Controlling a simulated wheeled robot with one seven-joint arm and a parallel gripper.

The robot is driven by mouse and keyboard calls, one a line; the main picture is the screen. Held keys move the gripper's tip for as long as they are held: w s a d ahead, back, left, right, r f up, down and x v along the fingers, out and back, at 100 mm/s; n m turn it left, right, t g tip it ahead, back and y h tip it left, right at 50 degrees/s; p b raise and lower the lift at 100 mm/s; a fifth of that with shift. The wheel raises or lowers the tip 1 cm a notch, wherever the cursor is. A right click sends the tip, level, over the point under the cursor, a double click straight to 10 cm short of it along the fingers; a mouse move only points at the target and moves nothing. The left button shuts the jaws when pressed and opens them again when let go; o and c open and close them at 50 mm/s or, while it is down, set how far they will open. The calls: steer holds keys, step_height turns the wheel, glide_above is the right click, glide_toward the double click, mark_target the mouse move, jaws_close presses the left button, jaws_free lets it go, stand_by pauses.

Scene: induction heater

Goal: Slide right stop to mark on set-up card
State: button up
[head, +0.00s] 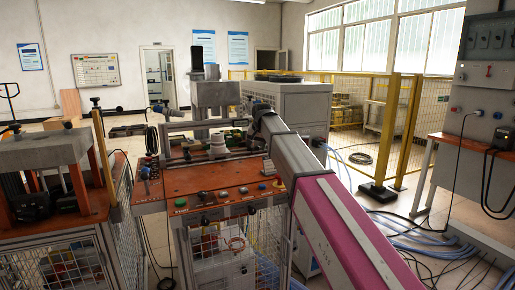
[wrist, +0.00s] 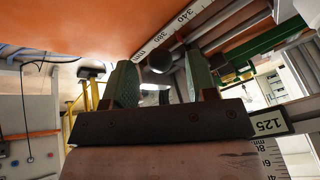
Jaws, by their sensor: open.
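In the wrist view my gripper (wrist: 162,68) is open, with two green ribbed fingers apart. A dark round knob (wrist: 160,62) shows between the fingertips, close to a white scale strip (wrist: 170,36) marked 340 and 360. It may belong to the right stop; I cannot tell whether the fingers touch it. Grey rails (wrist: 225,32) run beside the scale. A white plate reading 125 (wrist: 268,124) shows at the right; I cannot tell whether it is the set-up card. In the head view my arm reaches over the orange machine bench (head: 180,190) and hides the gripper and right stop.
Coloured buttons (head: 243,190) line the bench front. A grey column (head: 213,100) stands behind the rails. Another press bench (head: 45,150) is at the left. Yellow fencing (head: 400,125) and floor cables (head: 430,238) lie to the right. A green bar (wrist: 265,42) is beside the rails.

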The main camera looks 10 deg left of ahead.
steer(key=v, duration=0.9)
steer(key=shift+s, duration=0.15)
